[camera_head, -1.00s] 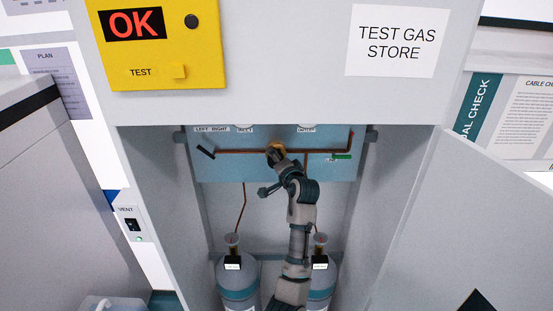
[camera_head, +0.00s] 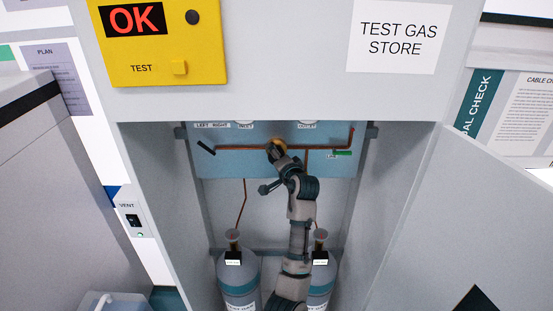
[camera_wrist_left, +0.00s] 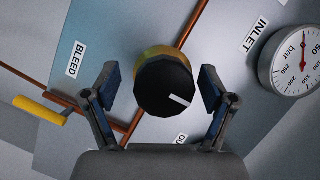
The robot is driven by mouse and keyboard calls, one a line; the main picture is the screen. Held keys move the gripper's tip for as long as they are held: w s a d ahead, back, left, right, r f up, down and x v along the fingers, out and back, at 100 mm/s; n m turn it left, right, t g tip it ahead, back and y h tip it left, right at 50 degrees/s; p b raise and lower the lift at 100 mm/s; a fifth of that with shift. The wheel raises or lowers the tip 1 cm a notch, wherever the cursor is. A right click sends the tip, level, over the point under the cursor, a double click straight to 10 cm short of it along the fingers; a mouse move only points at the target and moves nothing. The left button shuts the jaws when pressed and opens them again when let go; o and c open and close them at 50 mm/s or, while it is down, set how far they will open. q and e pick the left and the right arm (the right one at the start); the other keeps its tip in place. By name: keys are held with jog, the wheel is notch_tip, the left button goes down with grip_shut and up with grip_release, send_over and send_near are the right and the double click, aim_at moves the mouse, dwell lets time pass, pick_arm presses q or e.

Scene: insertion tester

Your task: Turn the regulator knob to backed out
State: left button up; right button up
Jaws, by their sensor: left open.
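The regulator knob (camera_wrist_left: 163,86) is a black round cap with a white pointer mark on a brass body. In the left wrist view the mark points to the lower right. My left gripper (camera_wrist_left: 158,80) is open, with one finger on each side of the knob and a visible gap at each side. In the head view the brass regulator (camera_head: 277,144) sits on the blue panel (camera_head: 225,165), partly hidden by my left gripper (camera_head: 275,153). My right gripper is not in view.
Copper pipes (camera_head: 240,149) cross the panel. The left wrist view shows a pressure gauge (camera_wrist_left: 296,62) at right and a yellow bleed lever (camera_wrist_left: 40,110) at left. Two gas cylinders (camera_head: 238,275) stand below. Cabinet walls (camera_head: 165,190) and an open door (camera_head: 450,220) flank the space.

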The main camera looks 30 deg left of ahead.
pick_arm(q)
jog(key=v, duration=1.2)
jog(key=shift+w+f, duration=0.1)
jog(key=shift+f, duration=0.05)
